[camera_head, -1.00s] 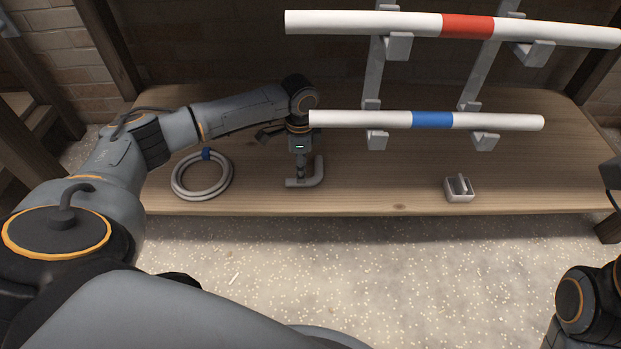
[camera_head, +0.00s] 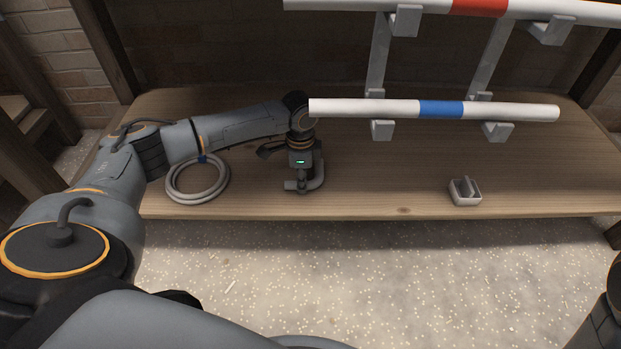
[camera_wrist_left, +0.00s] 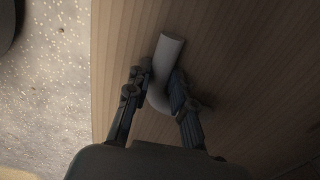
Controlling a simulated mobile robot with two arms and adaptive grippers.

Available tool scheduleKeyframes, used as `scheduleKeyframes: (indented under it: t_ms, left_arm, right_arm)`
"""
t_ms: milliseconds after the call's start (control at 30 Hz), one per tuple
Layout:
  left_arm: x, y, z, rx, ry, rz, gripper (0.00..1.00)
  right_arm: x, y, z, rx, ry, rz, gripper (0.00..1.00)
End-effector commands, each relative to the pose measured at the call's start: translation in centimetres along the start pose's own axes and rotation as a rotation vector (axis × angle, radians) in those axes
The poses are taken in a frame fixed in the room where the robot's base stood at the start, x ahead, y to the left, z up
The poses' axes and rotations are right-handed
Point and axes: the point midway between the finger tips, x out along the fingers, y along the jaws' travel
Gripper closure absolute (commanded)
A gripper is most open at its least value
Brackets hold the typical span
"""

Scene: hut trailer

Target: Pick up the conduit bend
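The conduit bend (camera_head: 319,178) is a light grey, curved tube lying near the front edge of the wooden bench. My left gripper (camera_head: 303,184) points down over it. In the left wrist view, the bend (camera_wrist_left: 165,55) passes between the two dark fingers of my left gripper (camera_wrist_left: 156,86), one on either side. The right-hand finger is against or very near the tube. Whether the left-hand finger presses on it is not clear. The middle of the bend is partly hidden by the gripper in the head view. My right gripper is out of view.
A coiled grey cable (camera_head: 172,187) lies left of the gripper on the bench (camera_head: 400,185). A small light box (camera_head: 465,197) sits to the right. A white pole with a blue band (camera_head: 370,108) on brackets is close beside my left wrist; a red-banded pole (camera_head: 400,10) is above.

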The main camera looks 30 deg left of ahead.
Motion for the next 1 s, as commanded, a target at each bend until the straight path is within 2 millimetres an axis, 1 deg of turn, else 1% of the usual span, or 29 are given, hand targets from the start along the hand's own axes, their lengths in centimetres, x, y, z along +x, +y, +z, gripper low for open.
scheduleKeyframes:
  t_ms: [33, 67, 400, 567, 633, 700, 767, 1000]
  left_arm:
    - [0.0, 0.0, 0.0, 0.000, 0.000, 0.000, 0.98]
    - [0.0, 0.0, 0.0, 0.000, 0.000, 0.000, 1.00]
    - [0.0, 0.0, 0.0, 0.000, 0.000, 0.000, 1.00]
    - [-0.6, 0.0, 0.0, 0.000, 0.000, 0.000, 1.00]
    - [-1.2, 0.0, 0.0, 0.000, 0.000, 0.000, 1.00]
    - [-2.1, 0.0, 0.0, 0.000, 0.001, 0.000, 1.00]
    - [-3.0, 0.0, 0.0, 0.000, 0.002, 0.000, 1.00]
    - [-7.2, 0.0, 0.0, 0.001, 0.001, 0.000, 1.00]
  right_arm:
    - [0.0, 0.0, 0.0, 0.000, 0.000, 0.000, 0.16]
    - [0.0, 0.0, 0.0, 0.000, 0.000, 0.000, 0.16]
    - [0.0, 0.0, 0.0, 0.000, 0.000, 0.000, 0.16]
    - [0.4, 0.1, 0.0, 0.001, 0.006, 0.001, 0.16]
    - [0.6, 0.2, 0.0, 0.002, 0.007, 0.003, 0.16]
    - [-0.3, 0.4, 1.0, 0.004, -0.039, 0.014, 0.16]
    - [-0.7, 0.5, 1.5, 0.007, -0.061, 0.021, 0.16]
    - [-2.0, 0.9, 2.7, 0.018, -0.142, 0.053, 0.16]
